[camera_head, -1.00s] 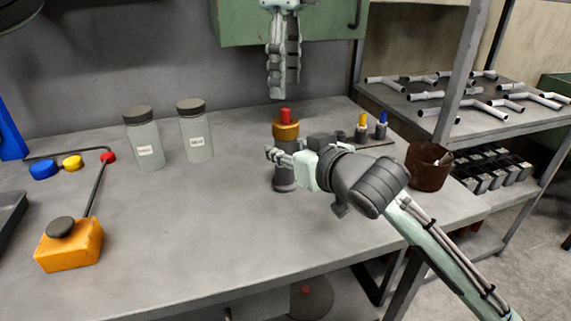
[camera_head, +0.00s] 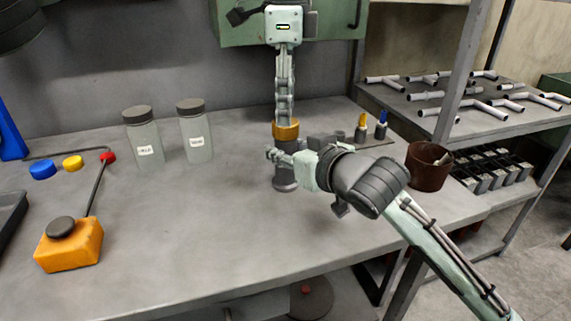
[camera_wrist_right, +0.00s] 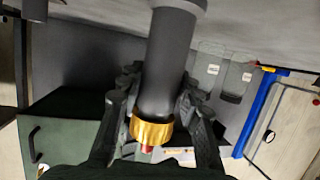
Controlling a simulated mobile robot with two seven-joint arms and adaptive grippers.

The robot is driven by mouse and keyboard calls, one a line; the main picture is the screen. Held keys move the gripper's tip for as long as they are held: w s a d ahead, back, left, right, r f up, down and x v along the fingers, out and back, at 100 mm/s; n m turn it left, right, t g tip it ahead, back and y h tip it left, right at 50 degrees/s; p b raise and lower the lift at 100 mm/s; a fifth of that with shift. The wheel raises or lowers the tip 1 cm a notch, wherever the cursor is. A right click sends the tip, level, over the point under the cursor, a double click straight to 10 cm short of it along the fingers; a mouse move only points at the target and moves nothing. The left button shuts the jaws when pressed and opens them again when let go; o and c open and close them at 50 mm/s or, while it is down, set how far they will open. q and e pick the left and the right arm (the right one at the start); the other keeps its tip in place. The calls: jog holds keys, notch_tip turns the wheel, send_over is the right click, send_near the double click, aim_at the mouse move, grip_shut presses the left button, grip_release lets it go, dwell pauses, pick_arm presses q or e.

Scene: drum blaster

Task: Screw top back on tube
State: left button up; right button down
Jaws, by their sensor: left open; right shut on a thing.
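The dark grey tube (camera_head: 285,182) stands upright on the workbench, with a gold top (camera_head: 286,131) at its upper end. In the right wrist view, which is upside down, the tube (camera_wrist_right: 165,70) shows with the gold top (camera_wrist_right: 152,131) and a red tip (camera_wrist_right: 147,149). My right gripper (camera_head: 275,155) is shut on the tube's body below the gold top, its fingers on either side. My left gripper (camera_head: 285,117) points straight down directly over the gold top, open, and hides the red tip in the head view. Whether its fingers touch the tip cannot be told.
Two labelled jars (camera_head: 145,138) (camera_head: 195,132) stand left of the tube. Small yellow and blue-topped pieces (camera_head: 380,126) sit on a holder behind right, near a brown cup (camera_head: 428,167). An orange box with a lever (camera_head: 70,247) is at front left. The middle bench is clear.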

pick_arm(q)
jog(key=shift+f, duration=1.65)
